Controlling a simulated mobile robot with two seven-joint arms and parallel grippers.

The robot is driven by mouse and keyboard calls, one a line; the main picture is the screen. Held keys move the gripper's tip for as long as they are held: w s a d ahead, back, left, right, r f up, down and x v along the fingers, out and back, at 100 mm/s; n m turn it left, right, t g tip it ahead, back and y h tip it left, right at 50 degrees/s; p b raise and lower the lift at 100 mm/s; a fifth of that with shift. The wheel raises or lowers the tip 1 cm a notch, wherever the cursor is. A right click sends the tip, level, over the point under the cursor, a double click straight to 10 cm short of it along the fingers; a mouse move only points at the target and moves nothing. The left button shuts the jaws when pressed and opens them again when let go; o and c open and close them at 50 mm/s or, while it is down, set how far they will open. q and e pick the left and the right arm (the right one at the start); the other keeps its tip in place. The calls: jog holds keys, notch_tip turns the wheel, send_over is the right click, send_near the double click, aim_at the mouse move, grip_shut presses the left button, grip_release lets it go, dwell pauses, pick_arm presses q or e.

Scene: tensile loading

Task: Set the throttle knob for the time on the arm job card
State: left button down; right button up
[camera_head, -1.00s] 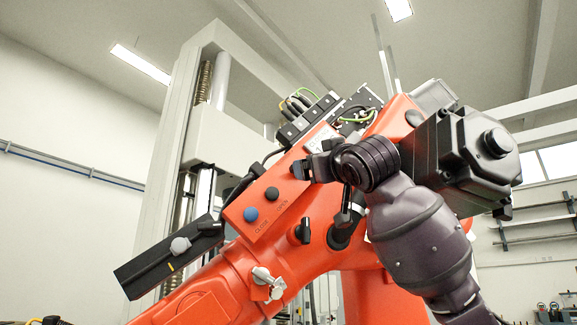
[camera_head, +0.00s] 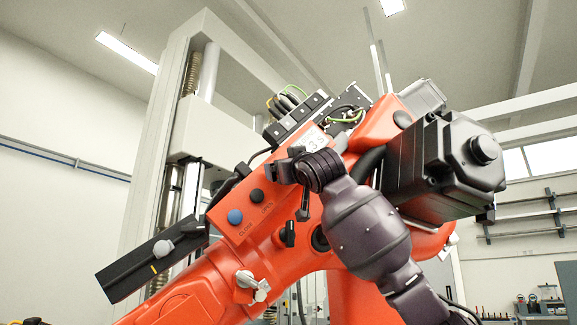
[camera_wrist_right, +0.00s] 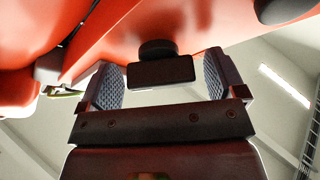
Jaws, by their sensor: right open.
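An orange machine arm (camera_head: 205,290) fills the middle of the head view. A black knob (camera_head: 288,234) sits on it, right of a panel with a blue button and a black button (camera_head: 257,195). A white card (camera_head: 313,141) with dark print is partly hidden behind my right wrist; I cannot read it surely. My left gripper is out of view.
A black box with a grey knob (camera_head: 163,249) and yellow mark projects at the left. A silver lever (camera_head: 252,285) stands out below the panel. A large black motor (camera_head: 450,165) is right of my arm. Cables run along the top. A tall grey frame stands behind.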

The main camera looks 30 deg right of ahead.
jog(key=c, duration=0.9)
jog(key=shift+m, duration=0.4)
jog(key=m+h+b, duration=0.1)
jog(key=m+h, duration=0.1)
jog(key=shift+a+f+m, duration=0.1)
jog(key=shift+m, duration=0.3)
jog(key=m+h, duration=0.2)
jog(key=m, duration=0.2)
jog(key=shift+w+g+b, duration=0.1)
jog(key=shift+g+b, duration=0.25)
jog(key=shift+g, duration=0.05)
jog(key=m+g+h, duration=0.1)
jog(key=m+h, duration=0.1)
jog(key=m, duration=0.3)
jog(key=shift+m+g+h+p, duration=0.25)
jog(key=shift+m+g+h, duration=0.25)
jog(key=shift+m, duration=0.6)
jog(key=shift+m+g+h+p, duration=0.25)
jog(key=shift+m+g+h, duration=0.2)
jog(key=shift+m, duration=0.65)
